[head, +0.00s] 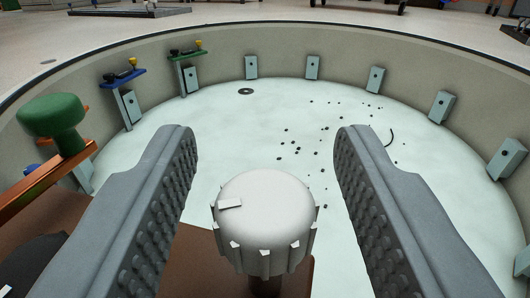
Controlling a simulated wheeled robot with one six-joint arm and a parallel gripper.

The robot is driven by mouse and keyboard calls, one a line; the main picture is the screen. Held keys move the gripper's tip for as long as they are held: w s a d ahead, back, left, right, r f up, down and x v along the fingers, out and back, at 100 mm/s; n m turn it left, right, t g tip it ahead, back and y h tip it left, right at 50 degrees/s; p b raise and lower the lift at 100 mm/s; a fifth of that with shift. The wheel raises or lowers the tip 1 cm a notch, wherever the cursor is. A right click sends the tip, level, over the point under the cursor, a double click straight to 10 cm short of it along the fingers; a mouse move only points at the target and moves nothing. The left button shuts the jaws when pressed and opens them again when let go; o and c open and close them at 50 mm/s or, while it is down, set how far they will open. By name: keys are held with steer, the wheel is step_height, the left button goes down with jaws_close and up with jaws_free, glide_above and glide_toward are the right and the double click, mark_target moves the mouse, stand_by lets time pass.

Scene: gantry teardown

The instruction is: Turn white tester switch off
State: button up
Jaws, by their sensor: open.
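The white tester switch (266,222) is a round ribbed knob with a small raised pointer mark on its top, toward the left. It stands on a short dark stem over a brown panel (190,262) at the bottom of the head view. My gripper (262,150) is open, with one studded grey finger to the left of the knob and one to the right. Clear gaps show between the knob and both fingers, and they do not touch it. The stem's lower end is cut off by the frame.
A green knob (52,115) on an orange bracket (45,182) stands close on the left. Behind is a round, pale-floored pit (250,120) with several wall blocks (312,67). Blue (122,78) and green (187,56) brackets hold small parts. Dark bits lie scattered on the floor.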

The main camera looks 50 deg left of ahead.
steer(key=c, duration=1)
steer(key=shift+o, duration=0.2)
steer(key=shift+n+g+y, duration=0.3)
steer(key=n+g+y, duration=0.1)
steer(key=n+g, duration=0.1)
steer(key=g, duration=0.1)
steer(key=n+g+y, duration=0.2)
steer(key=n+g, duration=0.1)
steer(key=g, duration=0.1)
steer(key=shift+g+y, duration=0.3)
steer(key=n+g, duration=0.3)
steer(key=g, duration=0.1)
steer(key=n+g, duration=0.3)
steer(key=g, duration=0.2)
steer(key=shift+n+g, duration=0.3)
steer(key=o, duration=1)
steer(key=shift+c, duration=0.2)
